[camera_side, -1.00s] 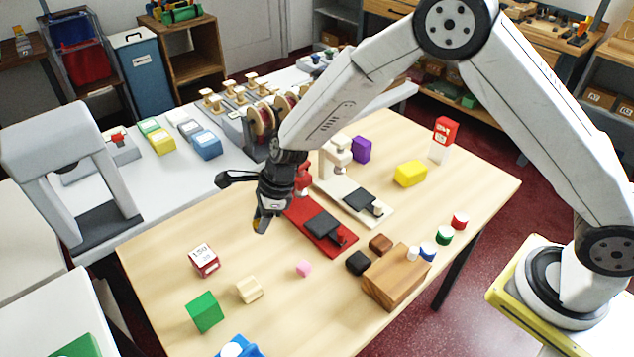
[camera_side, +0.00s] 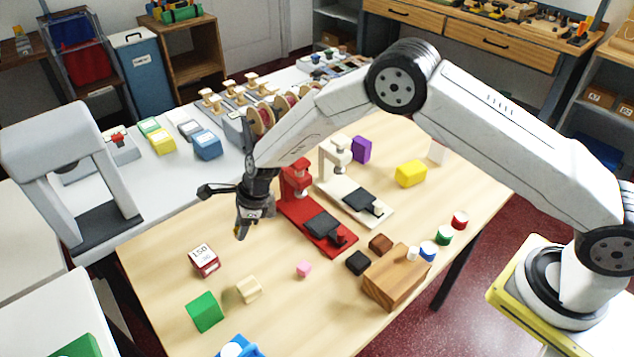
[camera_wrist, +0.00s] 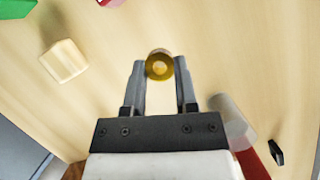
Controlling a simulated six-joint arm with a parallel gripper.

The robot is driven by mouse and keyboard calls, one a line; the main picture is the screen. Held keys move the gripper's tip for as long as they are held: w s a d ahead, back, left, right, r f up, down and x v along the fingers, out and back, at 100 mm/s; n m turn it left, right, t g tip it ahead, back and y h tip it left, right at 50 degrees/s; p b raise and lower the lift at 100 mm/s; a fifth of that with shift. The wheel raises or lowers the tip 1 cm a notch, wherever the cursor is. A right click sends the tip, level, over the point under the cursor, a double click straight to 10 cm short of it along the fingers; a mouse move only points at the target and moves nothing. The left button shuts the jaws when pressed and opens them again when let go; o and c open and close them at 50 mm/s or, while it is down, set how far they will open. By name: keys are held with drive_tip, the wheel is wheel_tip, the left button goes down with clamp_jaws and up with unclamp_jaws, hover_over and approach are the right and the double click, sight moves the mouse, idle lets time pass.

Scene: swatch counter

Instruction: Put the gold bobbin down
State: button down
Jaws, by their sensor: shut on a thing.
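The gold bobbin (camera_wrist: 159,66) is round with a hole in its middle. In the wrist view it sits between the fingertips of my gripper (camera_wrist: 160,72), which is shut on it. In the side view my gripper (camera_side: 242,229) points down over the left part of the wooden table (camera_side: 165,240), left of the red press. The bobbin is hardly visible there, and I cannot tell its exact height above the table.
The red press (camera_side: 318,224) and cream press (camera_side: 355,196) stand to the right. A 150-marked red-and-white block (camera_side: 203,260), green block (camera_side: 205,311), cream block (camera_side: 249,289) and pink block (camera_side: 304,269) are nearer. Bare wood lies between them.

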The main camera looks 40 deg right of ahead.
sight(244, 244)
drive_tip(key=shift+w+a+f, duration=0.1)
drive_tip(key=shift+w+f, duration=0.15)
drive_tip(key=shift+f, duration=1.6)
drive_tip(key=shift+f, duration=0.15)
drive_tip(key=shift+c, duration=2)
unclamp_jaws()
drive_tip(key=shift+r, duration=0.2)
drive_tip(key=v, duration=1.2)
